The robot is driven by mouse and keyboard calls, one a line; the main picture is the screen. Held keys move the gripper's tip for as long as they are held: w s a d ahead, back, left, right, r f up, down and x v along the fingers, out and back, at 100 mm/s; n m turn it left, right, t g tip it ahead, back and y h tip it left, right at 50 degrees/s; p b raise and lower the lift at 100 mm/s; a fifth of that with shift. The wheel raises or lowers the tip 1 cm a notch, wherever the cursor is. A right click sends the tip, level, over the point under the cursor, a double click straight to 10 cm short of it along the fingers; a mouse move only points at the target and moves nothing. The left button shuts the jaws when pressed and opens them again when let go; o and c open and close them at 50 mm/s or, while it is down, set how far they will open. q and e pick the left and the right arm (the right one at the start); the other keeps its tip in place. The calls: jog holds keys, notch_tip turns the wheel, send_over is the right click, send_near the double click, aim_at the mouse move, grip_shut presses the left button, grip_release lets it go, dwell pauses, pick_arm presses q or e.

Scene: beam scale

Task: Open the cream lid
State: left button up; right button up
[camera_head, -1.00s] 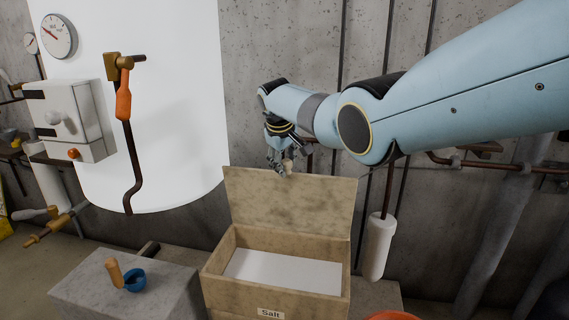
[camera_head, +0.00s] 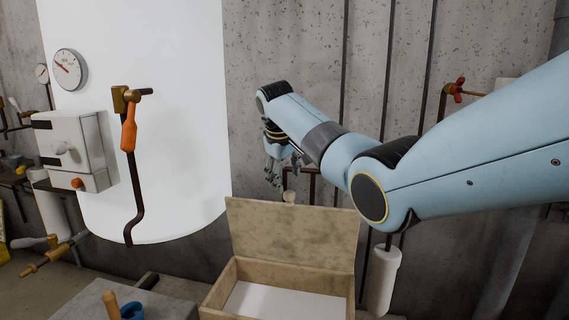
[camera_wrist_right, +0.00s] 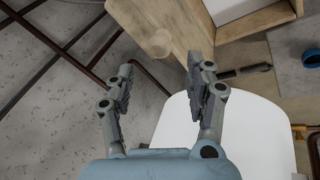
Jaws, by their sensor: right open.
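The cream lid (camera_head: 290,235) of the wooden box stands raised, roughly upright at the back of the box (camera_head: 232,283). Its pale round knob (camera_head: 289,197) is at the lid's top edge. My right gripper (camera_head: 273,175) is just above and left of the knob in the head view, open and empty. In the right wrist view the two fingers (camera_wrist_right: 161,78) are spread apart. The knob (camera_wrist_right: 156,42) and lid (camera_wrist_right: 187,22) show beyond the fingertips, with the knob apart from them. My left gripper is not in view.
The open box shows a white inside (camera_head: 285,302). A grey block (camera_head: 170,302) with a blue cup (camera_head: 132,311) stands left of it. A large white cylinder (camera_head: 180,120) and an orange-handled lever (camera_head: 129,128) are at left. Pipes run along the concrete wall behind.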

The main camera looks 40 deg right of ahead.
jog(key=shift+v, duration=2.3)
jog(key=shift+f, duration=0.1)
